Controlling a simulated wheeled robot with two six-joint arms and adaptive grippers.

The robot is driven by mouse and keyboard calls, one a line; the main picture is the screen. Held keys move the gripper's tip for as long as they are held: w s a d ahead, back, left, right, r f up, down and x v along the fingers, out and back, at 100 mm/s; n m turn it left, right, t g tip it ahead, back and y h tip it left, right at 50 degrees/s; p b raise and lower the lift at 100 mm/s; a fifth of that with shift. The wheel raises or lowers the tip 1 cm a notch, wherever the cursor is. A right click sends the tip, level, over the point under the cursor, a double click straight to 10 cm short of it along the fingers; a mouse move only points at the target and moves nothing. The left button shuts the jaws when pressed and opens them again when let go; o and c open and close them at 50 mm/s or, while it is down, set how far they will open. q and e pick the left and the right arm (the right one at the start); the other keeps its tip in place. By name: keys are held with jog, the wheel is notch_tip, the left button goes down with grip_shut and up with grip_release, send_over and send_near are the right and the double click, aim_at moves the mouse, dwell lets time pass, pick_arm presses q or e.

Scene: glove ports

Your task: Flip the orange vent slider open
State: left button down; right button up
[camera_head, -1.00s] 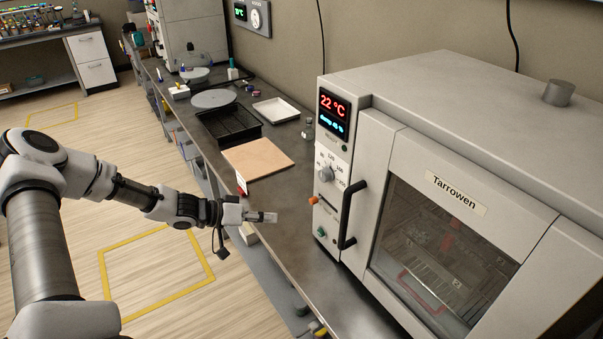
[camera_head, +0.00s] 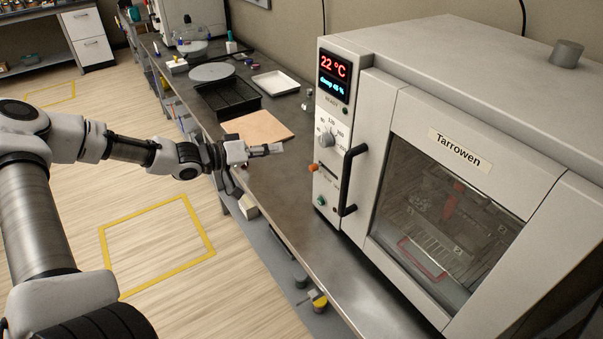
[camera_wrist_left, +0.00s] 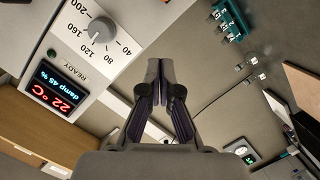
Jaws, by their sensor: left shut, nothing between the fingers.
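The orange vent slider (camera_head: 313,168) is a small orange knob at the left end of a dark slot on the control panel of the grey Tarrowen oven (camera_head: 330,180). It sits below the grey dial (camera_head: 325,138) and above a green button (camera_head: 321,200). My left gripper (camera_head: 278,148) is shut and empty, left of the panel and apart from it, a little higher in the picture than the slider. The slider is not visible there. My right gripper is not in view.
A black door handle (camera_head: 351,180) stands out just right of the slider. A tan board (camera_head: 258,127), a black tray (camera_head: 227,98) and a white tray (camera_head: 275,84) lie on the bench behind my left gripper. The bench front (camera_head: 300,220) is clear.

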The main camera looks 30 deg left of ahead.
aim_at(319, 158)
pick_arm(q)
jog(key=w+d+f, duration=0.1)
jog(key=w+d+f+b, duration=0.1)
jog(key=w+d, duration=0.1)
jog(key=w+d+f, duration=0.1)
jog(key=d, duration=0.1)
jog(key=shift+w+f+b, duration=0.2)
jog(key=shift+w+b, duration=0.15)
jog(key=shift+w, duration=0.05)
jog(key=shift+s+d+f, duration=0.15)
jog(key=shift+d+f, duration=0.05)
jog(key=shift+f, duration=0.15)
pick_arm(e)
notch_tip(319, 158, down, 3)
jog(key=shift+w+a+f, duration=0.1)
